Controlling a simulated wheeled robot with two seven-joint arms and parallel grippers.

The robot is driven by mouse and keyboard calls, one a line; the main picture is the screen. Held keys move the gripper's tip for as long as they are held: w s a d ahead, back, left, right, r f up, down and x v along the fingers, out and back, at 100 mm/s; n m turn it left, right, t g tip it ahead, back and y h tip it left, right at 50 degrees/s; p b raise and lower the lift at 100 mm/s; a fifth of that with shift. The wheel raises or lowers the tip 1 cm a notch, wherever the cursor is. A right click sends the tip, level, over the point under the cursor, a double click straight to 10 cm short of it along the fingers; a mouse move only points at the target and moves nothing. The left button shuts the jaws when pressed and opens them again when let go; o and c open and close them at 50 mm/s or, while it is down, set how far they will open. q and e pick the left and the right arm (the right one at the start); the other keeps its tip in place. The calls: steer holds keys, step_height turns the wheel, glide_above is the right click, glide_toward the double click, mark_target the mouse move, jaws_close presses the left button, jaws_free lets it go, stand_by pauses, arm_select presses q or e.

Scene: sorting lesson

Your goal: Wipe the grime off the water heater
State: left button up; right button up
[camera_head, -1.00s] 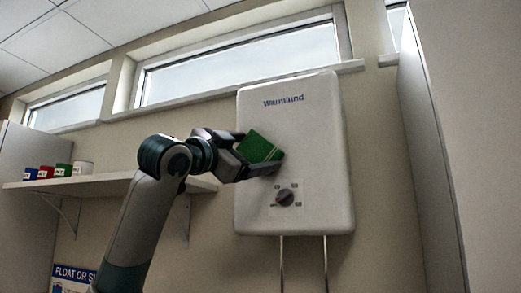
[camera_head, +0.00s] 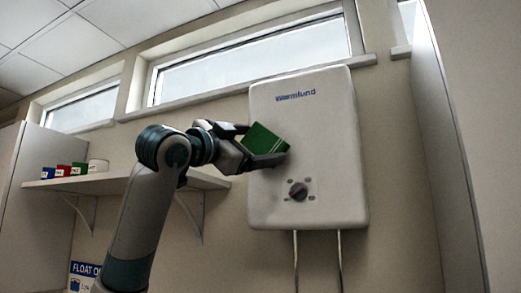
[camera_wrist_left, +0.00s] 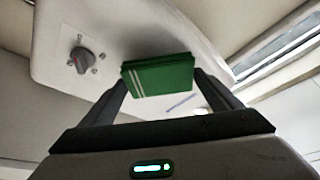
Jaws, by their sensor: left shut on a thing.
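The white water heater (camera_head: 325,130) hangs on the wall, with a dial (camera_head: 299,191) low on its front and a blue brand name near the top. It also shows in the left wrist view (camera_wrist_left: 115,30), with the dial (camera_wrist_left: 82,60) at left. The block (camera_wrist_left: 160,76) sits between both fingers in the left wrist view. I cannot tell whether it touches the heater. My right gripper is not in view.
A wall shelf (camera_head: 110,184) with several small blue, red, green and white cups stands left, behind my arm. Two pipes (camera_head: 296,260) run down below the heater. A tall pale cabinet side (camera_head: 470,130) closes off the right. Windows run above.

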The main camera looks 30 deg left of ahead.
arm_select(q)
steer(key=shift+s+d+b, duration=0.1)
steer(key=shift+s+b, duration=0.3)
steer(key=shift+s, duration=1.2)
steer(key=shift+s+d+b, duration=0.1)
steer(key=shift+s+b, duration=0.4)
steer(key=shift+s, duration=1)
steer(key=shift+f, duration=0.1)
